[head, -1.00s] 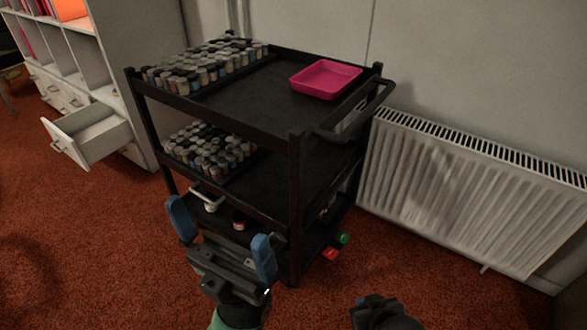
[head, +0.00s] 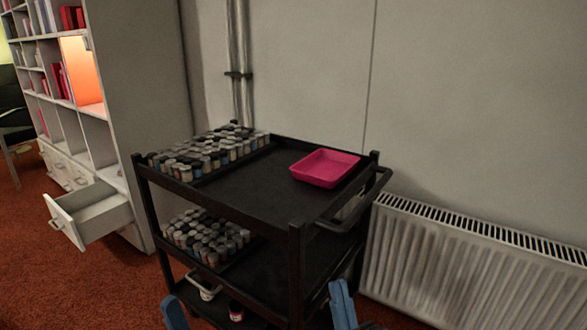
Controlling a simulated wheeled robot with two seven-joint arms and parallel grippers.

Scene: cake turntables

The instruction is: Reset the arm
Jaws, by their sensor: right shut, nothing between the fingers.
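My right gripper (head: 342,304) shows at the bottom edge, right of centre, as blue fingers close together. It is shut and empty, in front of the black cart's right side in the picture. Only one blue fingertip of my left gripper (head: 175,313) shows at the bottom edge, left of centre. The rest of that gripper is below the picture, so its opening cannot be judged. The black three-tier cart (head: 245,200) stands beyond both grippers.
Several small jars (head: 205,155) fill the cart's top left, with more jars (head: 208,240) on the middle shelf. A pink tray (head: 325,168) sits top right. A radiator (head: 470,265) stands right; a white drawer (head: 92,215) juts out at left.

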